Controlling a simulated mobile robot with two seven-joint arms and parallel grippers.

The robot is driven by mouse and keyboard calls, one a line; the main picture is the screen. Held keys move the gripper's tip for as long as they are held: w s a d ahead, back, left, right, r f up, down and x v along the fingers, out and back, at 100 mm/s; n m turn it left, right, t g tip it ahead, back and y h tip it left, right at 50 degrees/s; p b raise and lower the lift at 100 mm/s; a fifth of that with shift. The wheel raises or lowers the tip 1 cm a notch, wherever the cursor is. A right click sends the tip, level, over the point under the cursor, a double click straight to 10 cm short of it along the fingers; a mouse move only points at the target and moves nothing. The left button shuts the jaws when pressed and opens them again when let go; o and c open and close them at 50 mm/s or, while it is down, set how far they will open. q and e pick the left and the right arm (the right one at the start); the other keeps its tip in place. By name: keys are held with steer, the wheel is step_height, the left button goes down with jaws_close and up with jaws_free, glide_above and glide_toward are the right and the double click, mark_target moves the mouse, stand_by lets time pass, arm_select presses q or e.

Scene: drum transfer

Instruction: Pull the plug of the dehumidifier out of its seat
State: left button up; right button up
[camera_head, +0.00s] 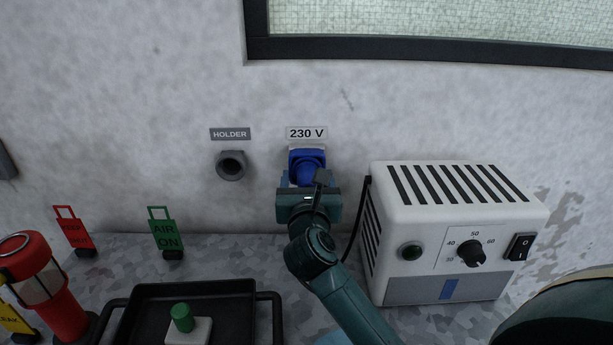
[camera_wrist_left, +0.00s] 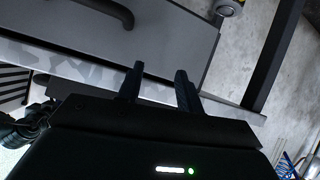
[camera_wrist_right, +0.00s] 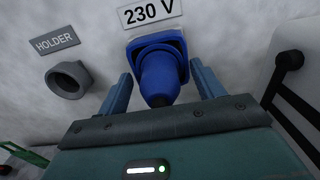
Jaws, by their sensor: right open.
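The blue plug (camera_head: 307,174) sits in the blue seat (camera_head: 307,155) on the wall under the 230 V label. In the right wrist view the plug (camera_wrist_right: 158,80) points toward me. My right gripper (camera_wrist_right: 160,92) is open, with one finger on each side of the plug and gaps showing between. In the head view the right gripper (camera_head: 308,188) partly covers the plug. The dehumidifier (camera_head: 450,225) is a white box with a dial and switch to the right. My left gripper (camera_wrist_left: 159,88) is open and empty near a grey drawer front, outside the head view.
A grey round holder (camera_head: 231,165) is on the wall left of the seat. A black cable (camera_head: 354,222) runs beside the dehumidifier. A black tray (camera_head: 150,295), a red lantern (camera_head: 42,285) and red and green tags (camera_head: 164,234) stand on the bench at left.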

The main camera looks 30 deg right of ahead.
steer(key=shift+p, duration=0.5)
stand_by(0.5)
jaws_close()
stand_by(0.8)
steer(key=shift+s+a, duration=0.1)
steer(key=shift+p+v, duration=0.45)
steer(key=shift+v, duration=2.45)
